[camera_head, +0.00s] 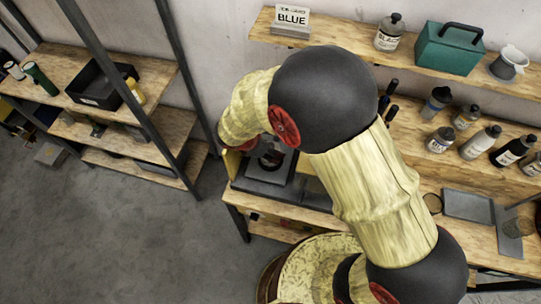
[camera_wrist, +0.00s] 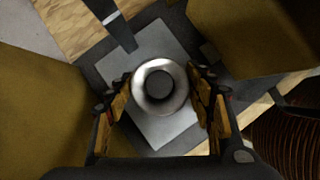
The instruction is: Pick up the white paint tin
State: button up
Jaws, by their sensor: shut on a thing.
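In the wrist view, the white paint tin (camera_wrist: 161,88) shows from above as a round, pale, shiny ring with a dark round middle. My gripper (camera_wrist: 162,90) has one finger on each side of it and is shut on it. Under the tin is a flat grey plate (camera_wrist: 172,43); I cannot tell whether the tin touches it. In the head view, my arm covers most of the gripper and the tin, over the left end of the workbench (camera_head: 480,232).
A dark device (camera_head: 262,190) sits on the bench's left end. Several bottles (camera_head: 480,143) stand along the bench's back. The upper shelf (camera_head: 345,43) holds a BLUE sign (camera_head: 292,20), a teal box (camera_head: 449,48) and a white-and-grey container (camera_head: 508,63). Shelving (camera_head: 65,75) stands left; the floor (camera_head: 130,240) between is clear.

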grip_shut()
dwell(0.5)
jog(key=shift+r, duration=0.1)
